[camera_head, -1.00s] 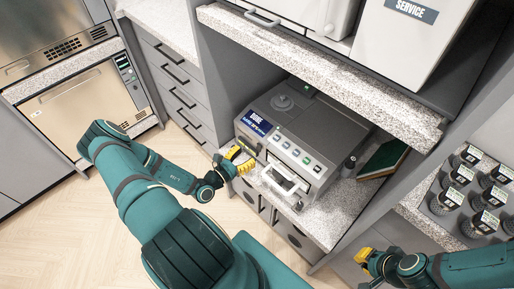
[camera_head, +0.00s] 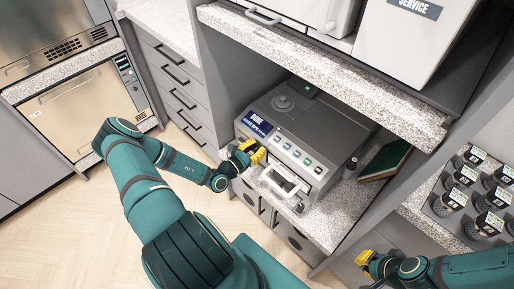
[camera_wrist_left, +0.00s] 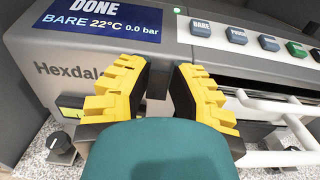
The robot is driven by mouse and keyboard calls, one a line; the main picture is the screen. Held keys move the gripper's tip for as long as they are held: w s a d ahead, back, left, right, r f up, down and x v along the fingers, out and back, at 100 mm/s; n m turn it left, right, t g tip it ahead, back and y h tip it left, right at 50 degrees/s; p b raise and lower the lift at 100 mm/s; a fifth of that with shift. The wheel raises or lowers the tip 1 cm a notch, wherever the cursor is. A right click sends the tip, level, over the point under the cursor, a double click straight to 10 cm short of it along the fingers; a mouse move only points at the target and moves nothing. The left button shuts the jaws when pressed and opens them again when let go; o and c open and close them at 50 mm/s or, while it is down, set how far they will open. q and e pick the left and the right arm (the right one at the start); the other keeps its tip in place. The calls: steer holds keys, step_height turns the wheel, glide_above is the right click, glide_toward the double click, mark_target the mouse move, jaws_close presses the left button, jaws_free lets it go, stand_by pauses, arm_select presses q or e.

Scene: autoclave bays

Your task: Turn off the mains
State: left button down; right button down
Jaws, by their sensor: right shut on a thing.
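The grey benchtop autoclave (camera_head: 320,122) stands in the bay. Its display (camera_wrist_left: 100,18) reads DONE, BARE, 22°C, 0.0 bar. A small yellow-green lit part (camera_wrist_left: 71,106), possibly a switch, shows on the front left, partly hidden by a finger. A black knob (camera_wrist_left: 58,141) is below it. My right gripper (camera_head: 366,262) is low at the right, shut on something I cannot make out.
A row of buttons (camera_wrist_left: 237,35) and a white door handle (camera_head: 283,182) are on the autoclave front. A granite shelf (camera_head: 330,73) hangs above. A green book-like object (camera_head: 387,158) lies to its right. Several dark jars (camera_head: 467,178) stand in a rack at the right.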

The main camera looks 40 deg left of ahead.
stand_by(0.3)
arm_select(q)
steer(key=shift+f+t+b, duration=0.3)
steer(key=shift+t+b, duration=0.35)
steer(key=shift+t, duration=0.25)
steer(key=shift+s+t+b, duration=0.15)
steer(key=shift+t+b, duration=0.3)
steer(key=shift+t, duration=0.55)
steer(key=shift+r, duration=0.1)
steer(key=c, duration=0.8)
jaws_free()
steer(key=v, duration=1.2)
